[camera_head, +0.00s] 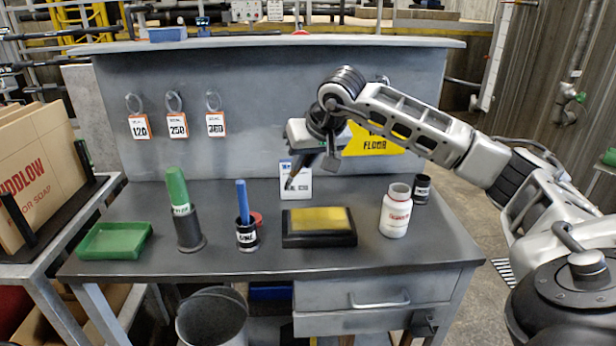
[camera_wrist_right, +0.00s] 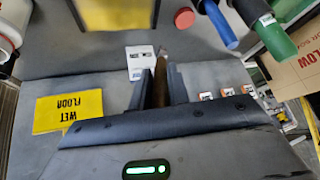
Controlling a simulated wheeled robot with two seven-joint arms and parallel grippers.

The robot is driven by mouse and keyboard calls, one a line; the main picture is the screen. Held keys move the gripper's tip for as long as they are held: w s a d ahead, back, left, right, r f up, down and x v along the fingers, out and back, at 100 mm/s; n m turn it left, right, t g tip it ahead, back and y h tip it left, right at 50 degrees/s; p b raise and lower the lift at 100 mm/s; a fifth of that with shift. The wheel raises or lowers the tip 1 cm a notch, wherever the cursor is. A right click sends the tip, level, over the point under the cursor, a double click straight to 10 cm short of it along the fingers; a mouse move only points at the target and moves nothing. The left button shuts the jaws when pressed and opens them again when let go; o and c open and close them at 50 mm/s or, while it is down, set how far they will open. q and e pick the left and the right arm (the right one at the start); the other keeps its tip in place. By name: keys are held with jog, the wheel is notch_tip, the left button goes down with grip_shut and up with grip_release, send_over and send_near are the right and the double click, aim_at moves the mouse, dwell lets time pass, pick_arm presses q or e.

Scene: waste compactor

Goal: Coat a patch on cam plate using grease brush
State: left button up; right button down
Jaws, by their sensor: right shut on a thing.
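My right gripper (camera_head: 306,160) is raised above the back middle of the bench and points down and left. It is shut on a narrow brown thing (camera_wrist_right: 160,82), seen between its fingers in the right wrist view. This may be the grease brush; its bristles cannot be made out. A black block with a yellow top patch (camera_head: 319,221) lies on the bench, in front of and below the gripper and apart from it. It may be the cam plate, but I cannot tell for sure. My left gripper is not in view.
On the grey bench (camera_head: 400,255) stand a green tray (camera_head: 114,241), a green-handled tool (camera_head: 179,190) and a blue-handled tool (camera_head: 242,203) in dark holders, a white bottle (camera_head: 396,211), a black can (camera_head: 422,189) and a white card (camera_head: 296,186). A yellow sign (camera_head: 372,141) is behind.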

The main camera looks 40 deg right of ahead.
dwell(0.3)
jog(key=shift+s+a+r, duration=0.15)
jog(key=shift+a+r, duration=0.05)
notch_tip(320, 180, up, 3)
jog(key=s+a+b, duration=0.2)
jog(key=s, duration=0.1)
pick_arm(q)
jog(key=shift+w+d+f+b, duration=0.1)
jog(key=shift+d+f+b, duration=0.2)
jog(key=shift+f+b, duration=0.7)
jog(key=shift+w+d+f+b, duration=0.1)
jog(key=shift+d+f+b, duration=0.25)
jog(key=shift+b, duration=1.25)
pick_arm(e)
jog(key=shift+f, duration=2.15)
